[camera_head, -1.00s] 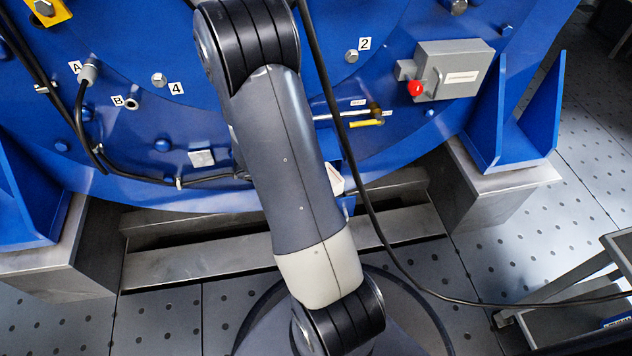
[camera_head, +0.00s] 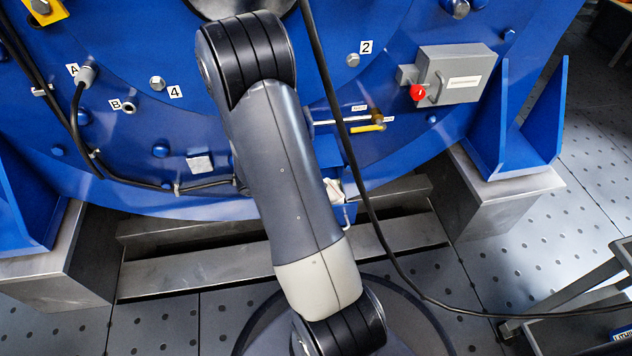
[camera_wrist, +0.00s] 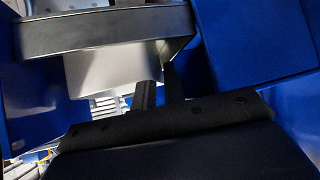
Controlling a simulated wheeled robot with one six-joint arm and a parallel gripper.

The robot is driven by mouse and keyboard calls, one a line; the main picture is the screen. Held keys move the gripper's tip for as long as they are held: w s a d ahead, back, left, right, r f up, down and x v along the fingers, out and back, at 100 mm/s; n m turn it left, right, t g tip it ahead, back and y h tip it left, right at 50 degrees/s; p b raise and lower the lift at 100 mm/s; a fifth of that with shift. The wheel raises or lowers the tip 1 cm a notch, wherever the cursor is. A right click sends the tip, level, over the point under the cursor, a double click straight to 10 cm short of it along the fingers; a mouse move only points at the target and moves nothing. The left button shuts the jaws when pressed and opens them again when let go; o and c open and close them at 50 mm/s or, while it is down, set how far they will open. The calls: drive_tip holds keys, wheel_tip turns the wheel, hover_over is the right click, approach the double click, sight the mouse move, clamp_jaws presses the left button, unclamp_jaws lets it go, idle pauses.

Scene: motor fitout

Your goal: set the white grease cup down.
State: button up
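I cannot make out the white grease cup for certain in either view. In the wrist view my gripper (camera_wrist: 160,88) shows as two dark fingers with a narrow gap. A pale, whitish block face (camera_wrist: 105,72) lies beyond them, under a grey metal ledge (camera_wrist: 100,32); I cannot tell whether the fingers touch it. In the head view my arm hides the gripper. A small whitish item (camera_head: 333,189) shows partly beside my arm, above a small blue box (camera_head: 346,213) low on the blue motor (camera_head: 220,130).
A black cable (camera_head: 372,215) hangs beside my arm. A grey box (camera_head: 452,76) with a red knob (camera_head: 417,92) is on the motor's right. Steel blocks (camera_head: 488,215) support the motor's feet. A dark cart (camera_head: 575,315) stands at lower right. Blue surfaces flank the wrist view.

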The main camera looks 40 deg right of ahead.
drive_tip(key=shift+a+r, duration=0.1)
drive_tip(key=shift+r, duration=0.2)
drive_tip(key=p+v, duration=0.6)
drive_tip(key=v, duration=0.5)
drive_tip(key=shift+a+r+p, duration=0.15)
drive_tip(key=shift+a+p, duration=0.15)
drive_tip(key=shift+p, duration=0.05)
idle(0.5)
